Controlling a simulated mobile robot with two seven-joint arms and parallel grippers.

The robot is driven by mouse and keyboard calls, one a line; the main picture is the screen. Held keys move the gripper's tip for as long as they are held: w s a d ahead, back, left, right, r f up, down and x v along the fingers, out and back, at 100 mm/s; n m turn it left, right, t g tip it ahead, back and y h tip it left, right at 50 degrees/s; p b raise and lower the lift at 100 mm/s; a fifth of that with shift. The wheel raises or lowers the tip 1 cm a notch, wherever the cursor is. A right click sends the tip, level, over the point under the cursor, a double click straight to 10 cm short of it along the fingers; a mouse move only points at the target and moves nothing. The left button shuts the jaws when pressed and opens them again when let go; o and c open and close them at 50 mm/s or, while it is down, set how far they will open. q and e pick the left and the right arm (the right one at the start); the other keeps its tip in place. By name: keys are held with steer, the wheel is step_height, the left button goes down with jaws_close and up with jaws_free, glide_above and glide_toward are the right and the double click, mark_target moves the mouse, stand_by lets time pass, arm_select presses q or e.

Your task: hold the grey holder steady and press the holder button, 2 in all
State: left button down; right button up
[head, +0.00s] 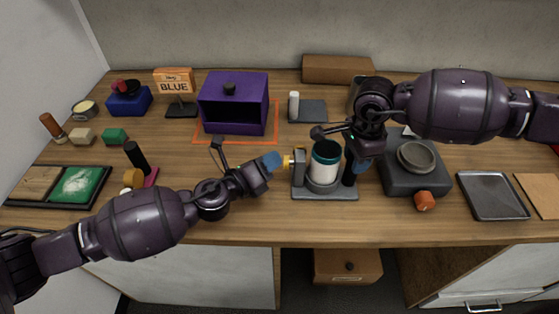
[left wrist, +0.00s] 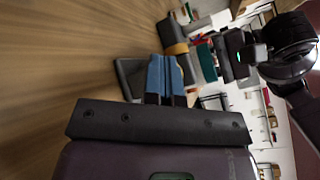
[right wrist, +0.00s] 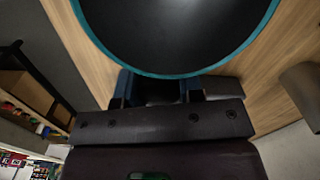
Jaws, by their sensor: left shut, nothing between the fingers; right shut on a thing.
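The grey holder (head: 325,194) stands on the counter in front of me, with a white cup (head: 325,162) with a teal rim in it. The teal rim also shows in the right wrist view (right wrist: 172,74). The yellow holder button (head: 288,162) is on the holder's left side. My left gripper (head: 277,160) is shut and empty, its blue fingertips at the button; whether they touch it I cannot tell. The button also shows in the left wrist view (left wrist: 177,49). My right gripper (head: 359,162) is shut on the holder's black handle (head: 349,172), right of the cup.
A dark grey device (head: 415,181) with a round bowl and an orange knob stands right of the holder. A grey tray (head: 493,195) lies further right. A purple box (head: 234,100) and a BLUE sign (head: 174,82) stand behind. Bare counter lies in front of the holder.

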arm_select(q)
steer(key=shift+d, duration=0.3)
steer(key=shift+a, duration=0.15)
stand_by(0.5)
steer(key=shift+w+a, duration=0.1)
steer(key=shift+a, duration=1.25)
steer(key=shift+w+a, duration=0.2)
steer(key=shift+a, duration=2.3)
steer(key=shift+w+a, duration=0.2)
steer(key=shift+a, duration=1.7)
steer(key=shift+d, duration=0.15)
